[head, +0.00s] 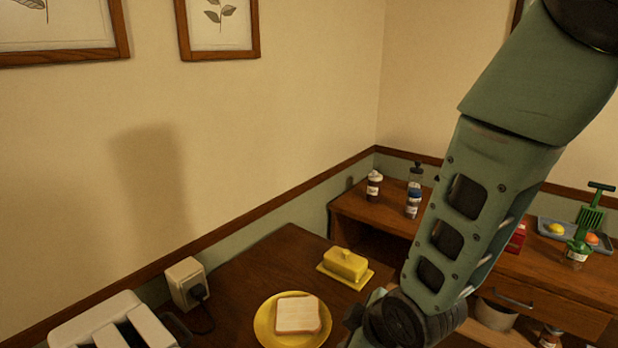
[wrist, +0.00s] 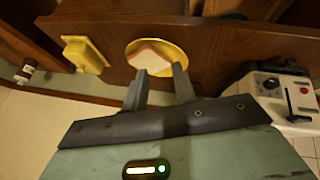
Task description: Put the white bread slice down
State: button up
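The white bread slice (head: 298,314) lies flat on a round yellow plate (head: 263,322) on the wooden table. In the wrist view the slice (wrist: 147,58) shows on the plate (wrist: 180,60), beyond my fingertips. My gripper (wrist: 159,71) is open, its two fingers apart with nothing held between them. The fingers point toward the plate and overlap its near edge in the picture. The exact gap between fingertips and bread cannot be told. In the head view my gripper is not visible; only my arm shows, right of the plate.
A yellow butter dish (head: 345,265) stands behind the plate. A white toaster (head: 112,322) is at the left, near a wall socket (head: 186,284) with a plug and cord. A side cabinet (head: 388,217) at the right holds bottles and a blue tray (head: 556,231).

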jog(key=s+d+r+m+g+h+b, duration=0.1)
jog(key=s+d+r+m+g+b, duration=0.1)
jog(key=s, duration=0.6)
jog(key=s+d+r+m+g+h+b, duration=0.1)
jog(key=s+d+r+m+g+b, duration=0.1)
jog(key=s, duration=0.6)
notch_tip(320, 180, up, 3)
jog(key=d+g, duration=0.1)
jog(key=d, duration=0.1)
jog(key=shift+s+d+m+h+b, duration=0.35)
jog(key=shift+m+h, duration=0.05)
